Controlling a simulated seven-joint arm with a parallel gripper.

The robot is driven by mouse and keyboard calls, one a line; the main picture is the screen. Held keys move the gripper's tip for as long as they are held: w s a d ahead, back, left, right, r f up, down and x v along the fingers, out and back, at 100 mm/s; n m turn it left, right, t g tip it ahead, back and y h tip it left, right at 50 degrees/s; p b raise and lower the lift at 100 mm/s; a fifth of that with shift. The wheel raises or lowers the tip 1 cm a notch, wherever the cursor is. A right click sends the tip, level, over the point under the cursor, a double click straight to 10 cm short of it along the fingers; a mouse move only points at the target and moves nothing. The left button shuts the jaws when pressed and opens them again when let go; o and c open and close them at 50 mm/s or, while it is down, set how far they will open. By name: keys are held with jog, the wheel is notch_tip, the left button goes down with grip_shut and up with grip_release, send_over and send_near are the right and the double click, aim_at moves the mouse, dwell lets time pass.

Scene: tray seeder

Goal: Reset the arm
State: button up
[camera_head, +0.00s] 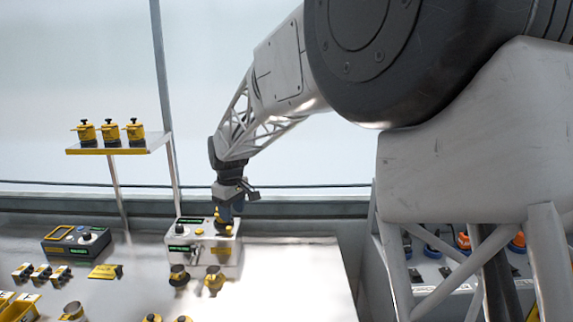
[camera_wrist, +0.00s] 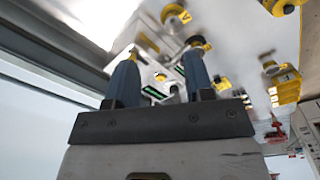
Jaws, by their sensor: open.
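My gripper (camera_head: 229,214) is at the end of my outstretched arm, at the white seeder box (camera_head: 206,262) on the bench. In the wrist view my gripper (camera_wrist: 160,60) has its two blue fingers apart, with nothing held between them. The box, with dark displays and yellow knobs, shows between and beyond the fingers in that view. In the head view the fingertips overlap the top of the box, and I cannot tell whether they touch it.
A shelf (camera_head: 112,150) holds three yellow pots. The bench's right front is bare.

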jog(key=s+d+r+m+t, duration=0.1)
jog(key=s+d+r+m, duration=0.2)
jog(key=s+d, duration=0.8)
jog(key=s+d+r+m, duration=0.35)
jog(key=s+d, duration=0.55)
jog(key=d, duration=0.3)
jog(key=s+d+f+m, duration=0.1)
jog(key=s+d, duration=0.2)
jog(key=s, duration=0.4)
jog(key=s+d+f+m, duration=0.2)
jog(key=s+d, duration=0.2)
jog(key=s, duration=0.3)
jog(key=s+d+f+m+t, duration=0.1)
jog(key=s+d, duration=0.3)
jog(key=s, duration=0.4)
jog(key=shift+f+m, duration=0.55)
jog(key=shift+m, duration=0.2)
